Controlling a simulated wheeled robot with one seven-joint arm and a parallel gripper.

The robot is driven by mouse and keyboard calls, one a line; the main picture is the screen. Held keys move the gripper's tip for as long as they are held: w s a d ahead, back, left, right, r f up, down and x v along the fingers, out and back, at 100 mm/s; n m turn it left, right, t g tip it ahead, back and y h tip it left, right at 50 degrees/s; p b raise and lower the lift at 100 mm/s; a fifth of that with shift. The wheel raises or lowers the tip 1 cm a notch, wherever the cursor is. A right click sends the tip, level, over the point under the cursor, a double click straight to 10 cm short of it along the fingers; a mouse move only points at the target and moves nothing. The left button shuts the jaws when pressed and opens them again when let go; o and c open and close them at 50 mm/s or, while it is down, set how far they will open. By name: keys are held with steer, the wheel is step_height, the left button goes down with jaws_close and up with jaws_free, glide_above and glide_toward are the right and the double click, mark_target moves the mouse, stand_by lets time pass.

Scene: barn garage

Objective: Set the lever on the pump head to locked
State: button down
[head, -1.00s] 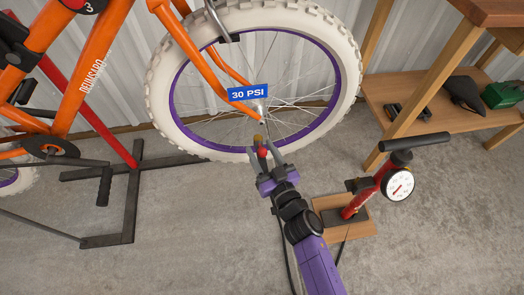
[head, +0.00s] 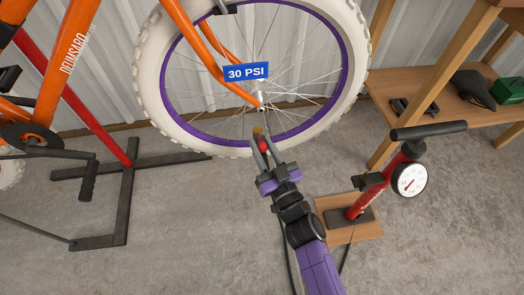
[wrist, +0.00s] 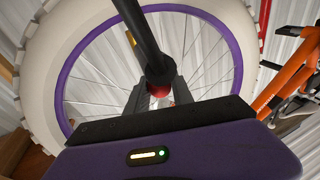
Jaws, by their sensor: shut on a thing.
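My gripper (head: 268,143) is shut on the pump head (head: 264,147), a small part with a red body and a brass-yellow end, in front of the lower wheel rim. In the wrist view, the pump head (wrist: 157,91) shows red between the fingers (wrist: 158,95), with a dark bar rising from it towards the top. I cannot tell the lever's position or whether the pump head touches a valve. The wheel (head: 150,101) has a white tyre, a purple rim and a blue "30 PSI" sign in front. The red floor pump (head: 365,202) with a round gauge stands on the right.
A wooden shelf (head: 440,112) with a dark saddle and a green box stands at the right. The orange bike (head: 62,70) and a black stand (head: 130,195) occupy the left. Concrete floor is free at the lower left and lower right.

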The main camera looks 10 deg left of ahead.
steer(key=f+b, duration=0.1)
steer(key=b, duration=0.1)
steer(key=shift+t+b, duration=0.3)
steer(key=shift+t, duration=0.1)
steer(key=shift+s+r+y, duration=0.1)
steer(key=shift+r+y, duration=0.15)
steer(key=shift+y, duration=0.05)
steer(key=c, duration=1.1)
jaws_free()
steer(key=shift+d, duration=0.1)
steer(key=p+v, duration=0.2)
steer(key=v, duration=0.5)
steer(key=shift+s+d, duration=0.15)
steer(key=shift+s, duration=0.2)
steer(key=shift+f, duration=0.1)
